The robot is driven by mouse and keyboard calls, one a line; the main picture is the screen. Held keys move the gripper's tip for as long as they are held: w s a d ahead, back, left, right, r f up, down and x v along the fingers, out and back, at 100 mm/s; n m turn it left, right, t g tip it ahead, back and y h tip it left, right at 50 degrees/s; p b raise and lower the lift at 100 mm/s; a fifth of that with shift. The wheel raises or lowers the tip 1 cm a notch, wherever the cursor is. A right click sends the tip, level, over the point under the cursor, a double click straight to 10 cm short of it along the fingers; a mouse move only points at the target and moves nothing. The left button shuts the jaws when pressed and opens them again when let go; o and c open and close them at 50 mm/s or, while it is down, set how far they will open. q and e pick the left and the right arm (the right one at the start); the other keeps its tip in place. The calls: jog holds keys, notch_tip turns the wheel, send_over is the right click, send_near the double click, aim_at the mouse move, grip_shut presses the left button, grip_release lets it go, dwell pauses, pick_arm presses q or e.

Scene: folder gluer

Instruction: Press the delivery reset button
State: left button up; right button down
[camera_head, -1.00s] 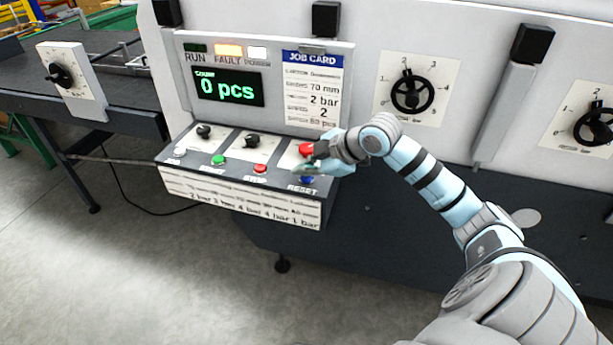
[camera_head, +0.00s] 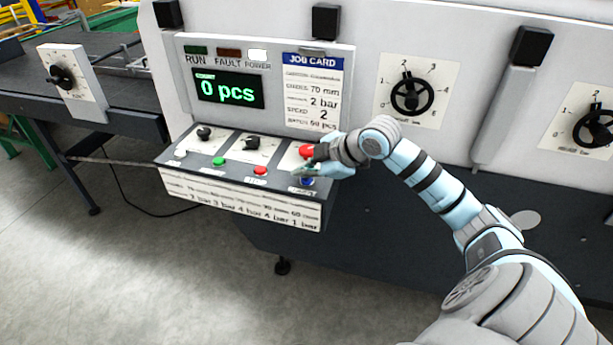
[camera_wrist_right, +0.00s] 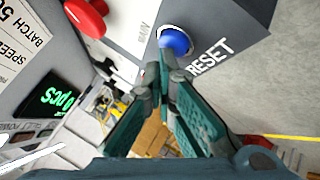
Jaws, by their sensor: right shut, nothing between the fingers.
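The blue reset button (camera_head: 307,181) sits at the right end of the control panel's sloped top (camera_head: 222,175). It also shows in the right wrist view (camera_wrist_right: 175,40), beside the printed word RESET. My right gripper (camera_head: 310,170) is shut and empty over this end of the panel. In the wrist view its fingertips (camera_wrist_right: 166,62) point at the blue button and appear very close to it; I cannot tell whether they touch. The gripper partly hides this corner in the head view. My left gripper is not in view.
A red mushroom button (camera_head: 306,150) sits just behind the gripper and shows in the wrist view (camera_wrist_right: 86,16). Green (camera_head: 218,161), red (camera_head: 260,171) and white (camera_head: 180,153) buttons line the panel. The display (camera_head: 228,89) reads 0 pcs. The FAULT lamp (camera_head: 228,53) is dark; POWER is lit white.

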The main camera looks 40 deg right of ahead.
aim_at(305, 180)
jog(key=shift+d+r+p, duration=0.1)
jog(key=shift+r+p, duration=0.35)
jog(key=shift+r, duration=0.2)
notch_tip(305, 180, up, 5)
jog(key=p, duration=0.4)
jog(key=shift+r+p, duration=0.15)
jog(key=shift+p, duration=0.2)
